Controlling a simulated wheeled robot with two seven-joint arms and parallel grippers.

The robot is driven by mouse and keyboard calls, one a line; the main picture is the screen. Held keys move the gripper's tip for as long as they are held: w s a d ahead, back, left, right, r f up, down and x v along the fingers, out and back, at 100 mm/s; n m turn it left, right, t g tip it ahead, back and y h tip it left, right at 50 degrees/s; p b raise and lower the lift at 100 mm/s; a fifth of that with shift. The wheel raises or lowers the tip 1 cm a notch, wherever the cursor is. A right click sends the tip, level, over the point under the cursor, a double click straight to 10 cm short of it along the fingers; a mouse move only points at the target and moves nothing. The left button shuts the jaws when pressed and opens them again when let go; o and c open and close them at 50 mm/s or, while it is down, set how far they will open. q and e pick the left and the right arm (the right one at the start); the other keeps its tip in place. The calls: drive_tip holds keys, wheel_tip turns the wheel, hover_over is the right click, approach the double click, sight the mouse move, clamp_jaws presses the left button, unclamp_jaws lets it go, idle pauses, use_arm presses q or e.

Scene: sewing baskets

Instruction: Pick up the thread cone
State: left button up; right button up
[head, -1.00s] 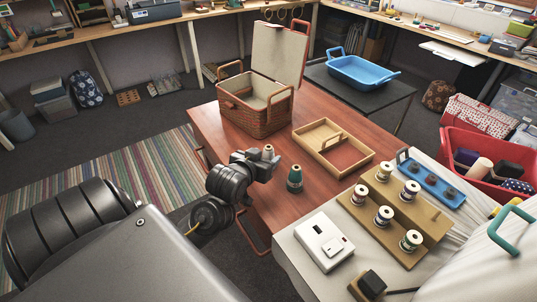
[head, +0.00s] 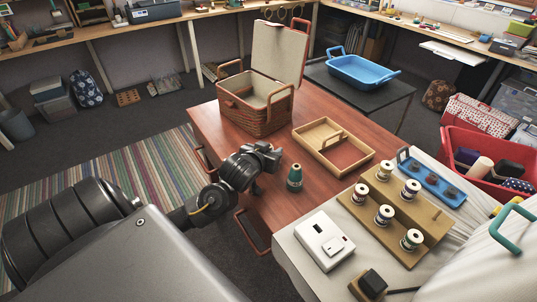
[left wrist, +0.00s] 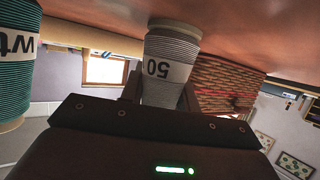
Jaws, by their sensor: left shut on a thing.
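My left gripper (head: 266,155) is over the near left part of the red-brown table (head: 225,130). In the left wrist view, which looks upside down, its fingers (left wrist: 163,95) are shut on a pale grey thread cone (left wrist: 171,68) with a "50" label. In the head view my gripper hides this cone. I cannot tell whether its base touches the table. A teal thread cone (head: 295,178) stands upright on the table, just right of my left gripper; it also shows in the left wrist view (left wrist: 16,75). My right gripper is not in view.
An open wicker sewing basket (head: 255,115) stands behind my left gripper. A wooden tray (head: 310,155) lies to its right. A spool stand (head: 430,215) with several spools and a white box (head: 315,250) are nearer, at right.

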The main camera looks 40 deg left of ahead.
use_arm(q)
drive_tip(key=shift+c, duration=0.6)
drive_tip(key=shift+r, duration=0.1)
